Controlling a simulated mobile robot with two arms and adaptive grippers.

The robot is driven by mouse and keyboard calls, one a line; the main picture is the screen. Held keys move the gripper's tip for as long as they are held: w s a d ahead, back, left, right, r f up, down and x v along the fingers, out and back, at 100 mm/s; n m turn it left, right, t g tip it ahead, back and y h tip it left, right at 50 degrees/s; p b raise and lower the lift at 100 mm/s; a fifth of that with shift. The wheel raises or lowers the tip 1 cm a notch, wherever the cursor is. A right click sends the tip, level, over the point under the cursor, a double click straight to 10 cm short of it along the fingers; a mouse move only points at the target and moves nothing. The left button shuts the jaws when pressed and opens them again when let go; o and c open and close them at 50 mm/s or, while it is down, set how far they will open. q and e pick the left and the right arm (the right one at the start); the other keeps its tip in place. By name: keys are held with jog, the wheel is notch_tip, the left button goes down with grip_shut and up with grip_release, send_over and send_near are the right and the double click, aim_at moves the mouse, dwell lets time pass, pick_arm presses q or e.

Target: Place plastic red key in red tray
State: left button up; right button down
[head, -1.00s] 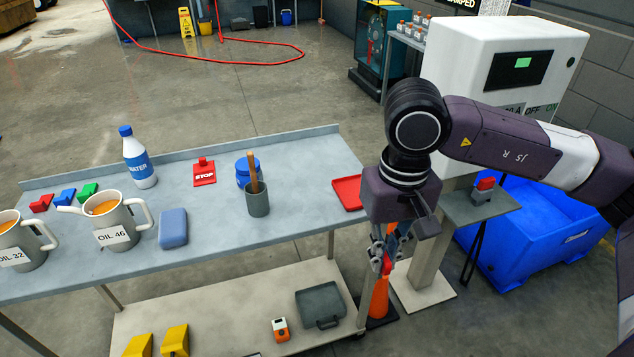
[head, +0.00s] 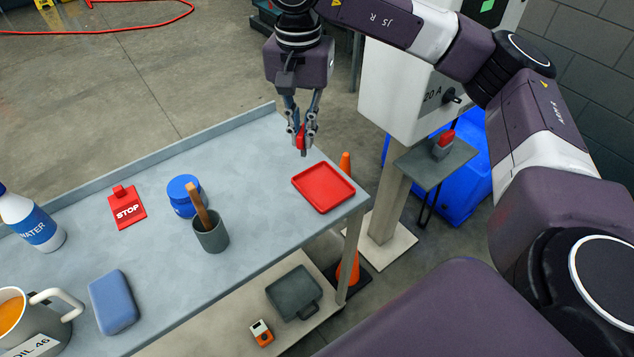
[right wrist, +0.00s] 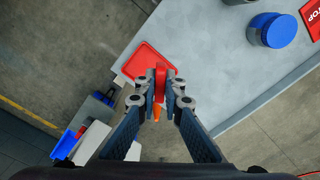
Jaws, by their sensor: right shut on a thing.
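The red key (head: 302,138) is held between the fingers of my right gripper (head: 303,140), which is shut on it above the table's far edge. The key also shows in the right wrist view (right wrist: 160,80), with the right gripper's fingertips (right wrist: 160,92) on both sides of it. The red tray (head: 323,187) lies flat and empty at the right end of the table, a little nearer and to the right of the gripper in the head view. In the right wrist view the tray (right wrist: 140,62) lies beyond the fingertips, partly hidden by them. My left gripper is not in view.
The grey table (head: 250,155) is clear left of the tray. A blue-lidded jar (head: 184,200), a grey cup (head: 211,236) with a brown stick, a red STOP tag (head: 127,208) and a blue case (head: 114,302) stand farther left. A cabinet (head: 400,90) stands beyond the right end.

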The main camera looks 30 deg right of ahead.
jog(key=w+d+r+m, duration=0.3)
jog(key=d+m, duration=0.2)
jog(key=m, duration=0.3)
send_over(323, 187)
notch_tip(323, 187, down, 15)
notch_tip(323, 187, down, 4)
jog(key=shift+f+p, duration=0.1)
jog(key=shift+p, duration=0.35)
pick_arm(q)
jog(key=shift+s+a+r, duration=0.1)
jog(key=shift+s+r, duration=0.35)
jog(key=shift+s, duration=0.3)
